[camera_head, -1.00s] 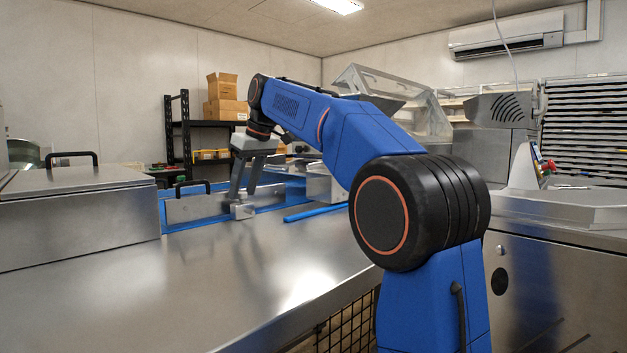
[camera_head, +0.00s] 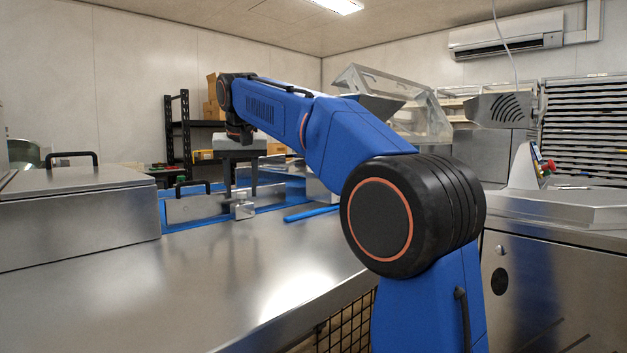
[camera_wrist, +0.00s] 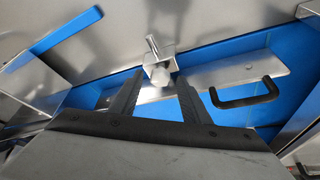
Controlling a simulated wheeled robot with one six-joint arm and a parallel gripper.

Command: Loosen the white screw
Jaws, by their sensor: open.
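The white screw (camera_wrist: 160,76) shows in the wrist view as a small pale round knob on a grey metal clamp block (camera_wrist: 147,62). The block also shows in the head view (camera_head: 244,210), at the near edge of the blue-based metal guide. My gripper (camera_wrist: 160,84) is open, with one dark finger on each side of the screw in the wrist picture. Whether the fingers reach the screw's depth or touch it, I cannot tell. In the head view my gripper (camera_head: 241,194) points down, its fingertips near the block. The screw is too small to make out there.
A metal guide plate with a black handle (camera_wrist: 245,98) runs right of the block over a blue surface (camera_wrist: 215,60). A blue bar (camera_wrist: 66,31) lies on the left. A lidded steel box (camera_head: 75,215) stands at left in the head view. The steel counter in front is clear.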

